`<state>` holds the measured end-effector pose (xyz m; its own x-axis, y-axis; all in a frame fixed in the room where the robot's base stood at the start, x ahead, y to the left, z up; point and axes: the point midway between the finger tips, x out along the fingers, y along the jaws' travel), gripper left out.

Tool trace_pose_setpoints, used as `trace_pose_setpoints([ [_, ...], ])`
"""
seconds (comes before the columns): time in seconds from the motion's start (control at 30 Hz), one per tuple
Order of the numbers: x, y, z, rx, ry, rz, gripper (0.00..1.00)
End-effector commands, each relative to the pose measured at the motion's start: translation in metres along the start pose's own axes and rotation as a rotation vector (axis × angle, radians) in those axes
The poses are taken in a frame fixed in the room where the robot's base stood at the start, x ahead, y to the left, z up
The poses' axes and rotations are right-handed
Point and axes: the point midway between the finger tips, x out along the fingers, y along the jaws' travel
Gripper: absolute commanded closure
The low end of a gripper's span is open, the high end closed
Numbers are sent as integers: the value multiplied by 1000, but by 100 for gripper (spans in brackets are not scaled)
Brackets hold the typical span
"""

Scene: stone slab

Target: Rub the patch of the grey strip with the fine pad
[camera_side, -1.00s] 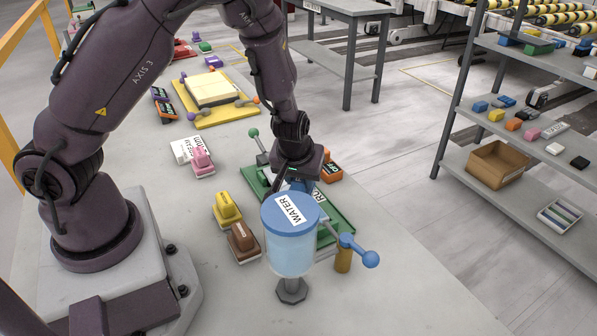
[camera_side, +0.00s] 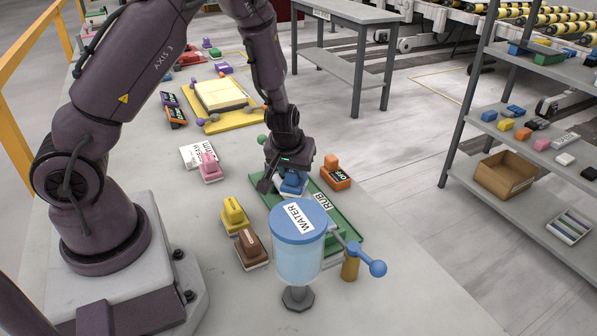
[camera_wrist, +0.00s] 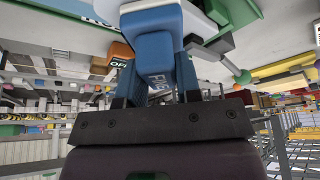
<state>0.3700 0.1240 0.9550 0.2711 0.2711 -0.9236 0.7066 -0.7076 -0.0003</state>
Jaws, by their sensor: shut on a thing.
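My gripper (camera_side: 288,176) is shut on the blue fine pad (camera_side: 292,187), over the far part of the green tray labelled RUB (camera_side: 350,222). In the wrist view the pad (camera_wrist: 156,52) sits between the two fingers, and part of its lettering shows. I cannot tell whether the pad touches the surface below it. The grey strip and its patch cannot be made out; my gripper, the pad and the water tank cover part of the tray.
The blue-lidded water tank (camera_side: 299,255) stands at the tray's near side. An orange block labelled OFF (camera_side: 336,176) is just right of the gripper. Yellow (camera_side: 234,215), brown (camera_side: 251,249) and pink (camera_side: 209,168) blocks stand to the left. A yellow tray (camera_side: 238,119) lies farther back.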

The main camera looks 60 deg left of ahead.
Motion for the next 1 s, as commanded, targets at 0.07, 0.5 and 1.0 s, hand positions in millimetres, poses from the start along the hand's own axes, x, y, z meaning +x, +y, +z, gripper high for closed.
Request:
trace_pose_setpoints([
  [0.07,1,-2,-2,0,0,0,87],
  [0.5,-5,21,20,3,-1,0,87],
  [1.0,-14,42,42,8,-6,-1,87],
])
